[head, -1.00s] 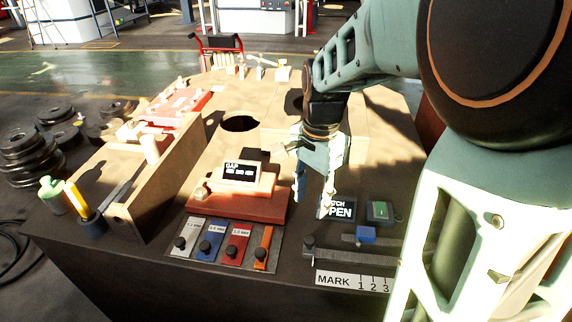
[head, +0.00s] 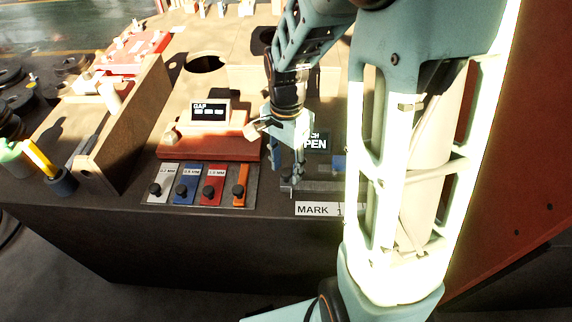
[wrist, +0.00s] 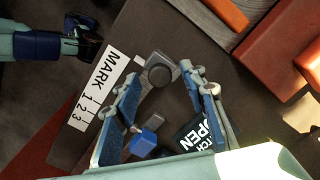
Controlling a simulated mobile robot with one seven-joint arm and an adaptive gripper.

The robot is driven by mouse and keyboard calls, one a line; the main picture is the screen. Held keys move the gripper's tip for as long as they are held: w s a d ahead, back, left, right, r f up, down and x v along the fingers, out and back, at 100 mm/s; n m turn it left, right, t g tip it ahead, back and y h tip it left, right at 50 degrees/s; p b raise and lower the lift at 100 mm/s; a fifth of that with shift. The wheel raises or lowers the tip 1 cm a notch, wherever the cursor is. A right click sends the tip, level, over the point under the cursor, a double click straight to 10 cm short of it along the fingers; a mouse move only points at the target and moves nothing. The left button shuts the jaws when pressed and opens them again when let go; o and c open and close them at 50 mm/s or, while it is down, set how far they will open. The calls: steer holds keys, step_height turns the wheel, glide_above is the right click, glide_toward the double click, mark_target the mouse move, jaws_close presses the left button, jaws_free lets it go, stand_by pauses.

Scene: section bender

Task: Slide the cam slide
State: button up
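The cam slide seems to be the dark grey bar (head: 325,186) behind the white MARK strip. A round dark knob (wrist: 160,70) sits at its left end in the head view. My gripper (head: 293,175) points down at that end. In the wrist view my gripper (wrist: 166,84) is open, its two blue-grey fingers spread on either side of the knob with gaps visible. I cannot tell whether the tips are level with the knob. The MARK strip (wrist: 104,91) shows 1, 2, 3 in the wrist view; my arm covers part of it in the head view.
A blue block (wrist: 143,141) and the latch display reading OPEN (wrist: 200,133) lie close to the fingers. Left in the head view are coloured gauge strips (head: 213,187) and a red block with the GAP display (head: 209,111). The table's front edge is close.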

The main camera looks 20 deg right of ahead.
steer(key=shift+c, duration=0.2)
jaws_close()
steer(key=s+d, duration=0.1)
steer(key=d, duration=0.4)
steer(key=s+d, duration=0.2)
steer(key=d, duration=0.4)
steer(key=s+d, duration=0.2)
steer(key=d, duration=0.4)
steer(key=shift+s+p, duration=0.25)
steer(key=shift+p, duration=0.15)
steer(key=shift+o, duration=0.2)
jaws_free()
steer(key=shift+r, duration=0.1)
